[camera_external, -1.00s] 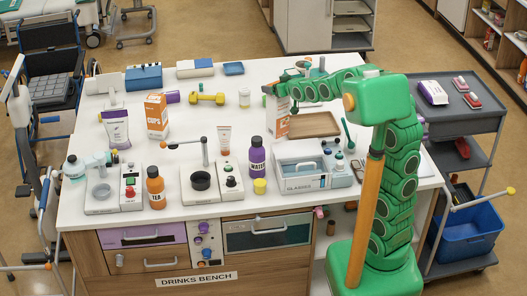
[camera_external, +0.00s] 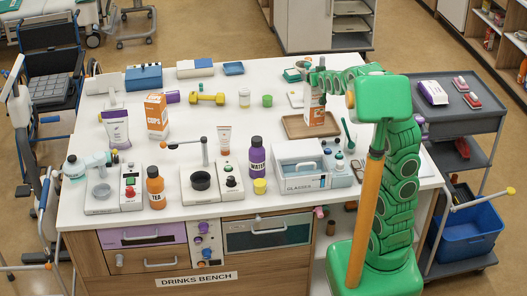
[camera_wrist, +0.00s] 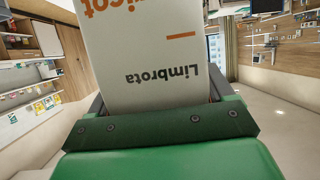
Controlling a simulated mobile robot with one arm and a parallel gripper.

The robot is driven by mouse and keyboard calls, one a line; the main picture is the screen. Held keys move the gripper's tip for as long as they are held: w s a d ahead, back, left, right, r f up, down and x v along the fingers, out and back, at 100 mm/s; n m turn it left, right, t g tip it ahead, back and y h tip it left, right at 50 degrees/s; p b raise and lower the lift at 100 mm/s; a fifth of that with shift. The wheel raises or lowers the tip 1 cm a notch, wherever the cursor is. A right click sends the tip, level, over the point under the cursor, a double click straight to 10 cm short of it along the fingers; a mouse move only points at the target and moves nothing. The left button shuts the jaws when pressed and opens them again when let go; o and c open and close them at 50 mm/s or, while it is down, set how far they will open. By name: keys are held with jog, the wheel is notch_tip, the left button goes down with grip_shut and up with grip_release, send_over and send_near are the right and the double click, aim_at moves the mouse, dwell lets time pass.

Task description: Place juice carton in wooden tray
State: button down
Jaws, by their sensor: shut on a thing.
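The juice carton (camera_wrist: 150,55) is white with orange and dark lettering, reading "Limbrota" in the wrist view. It fills the space between my gripper's (camera_wrist: 152,105) jaws, which are shut on it. In the external view the carton (camera_external: 316,117) looks upright over the wooden tray (camera_external: 291,130), at the back right of the bench, with my gripper (camera_external: 316,80) at its upper part. I cannot tell whether the carton's base touches the tray. The tray's left and front rims show, and it holds nothing else that I can see.
An orange cups carton (camera_external: 156,116) stands far left.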

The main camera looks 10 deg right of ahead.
jog(key=shift+w+d+f+m+h, duration=0.65)
jog(key=shift+w+d+f, duration=1.2)
jog(key=shift+w, duration=2.9)
jog(key=w+f, duration=0.5)
jog(key=f, duration=0.4)
jog(key=shift+a, duration=0.25)
grip_release()
jog(key=shift+f, duration=0.1)
jog(key=shift+s, duration=0.1)
jog(key=v, duration=1.2)
